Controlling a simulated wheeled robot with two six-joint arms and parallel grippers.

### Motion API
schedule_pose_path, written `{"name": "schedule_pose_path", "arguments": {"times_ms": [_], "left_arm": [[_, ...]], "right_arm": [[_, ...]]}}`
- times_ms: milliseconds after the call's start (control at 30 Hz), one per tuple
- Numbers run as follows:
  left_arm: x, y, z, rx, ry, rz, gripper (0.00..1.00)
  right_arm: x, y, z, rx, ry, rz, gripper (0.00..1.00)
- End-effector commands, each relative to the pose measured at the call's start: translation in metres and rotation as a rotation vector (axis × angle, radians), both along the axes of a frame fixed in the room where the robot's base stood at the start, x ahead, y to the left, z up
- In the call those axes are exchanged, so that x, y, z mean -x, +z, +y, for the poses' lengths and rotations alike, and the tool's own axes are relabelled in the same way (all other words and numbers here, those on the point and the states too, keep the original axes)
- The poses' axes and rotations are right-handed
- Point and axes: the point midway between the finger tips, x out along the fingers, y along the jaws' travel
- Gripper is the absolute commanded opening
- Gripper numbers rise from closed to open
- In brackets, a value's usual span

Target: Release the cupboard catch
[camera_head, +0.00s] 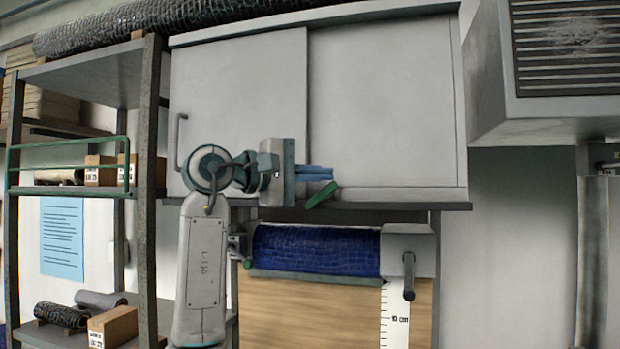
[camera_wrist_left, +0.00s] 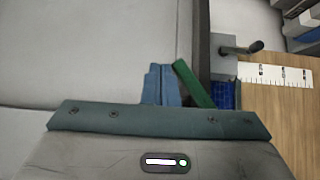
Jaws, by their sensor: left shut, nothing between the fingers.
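The grey cupboard (camera_head: 385,100) has two flat front panels and hangs on the wall in the head view. A green lever (camera_head: 321,195), which looks like the catch, sits at its bottom edge and slants up to the right. It also shows in the left wrist view (camera_wrist_left: 195,85), tilted beside the fingers. My left gripper (camera_head: 318,173) has its blue fingers closed together and empty, just above the lever. The fingers (camera_wrist_left: 161,85) lie left of the lever in the wrist view. I cannot tell whether they touch it. My right gripper is not in view.
A blue roll (camera_head: 316,250) with a crank (camera_head: 409,276) is mounted under the cupboard. An open shelf rack (camera_head: 150,180) with boxes stands at the left. A grey vented housing (camera_head: 545,95) juts out at the upper right.

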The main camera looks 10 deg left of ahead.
Motion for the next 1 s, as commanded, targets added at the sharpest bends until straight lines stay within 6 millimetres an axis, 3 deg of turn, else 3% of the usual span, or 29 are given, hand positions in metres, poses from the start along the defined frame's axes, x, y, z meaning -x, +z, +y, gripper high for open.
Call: {"name": "schedule_pose_path", "arguments": {"times_ms": [167,600,1000], "left_arm": [[0.0,-0.005,-0.007,0.0,-0.001,0.0,0.0],[0.0,-0.015,-0.018,-0.269,-0.001,-0.009,0.0],[0.0,-0.016,-0.019,-0.305,0.001,-0.01,0.0]], "right_arm": [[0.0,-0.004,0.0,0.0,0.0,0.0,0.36],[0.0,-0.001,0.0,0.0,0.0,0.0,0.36],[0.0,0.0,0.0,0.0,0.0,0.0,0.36]]}}
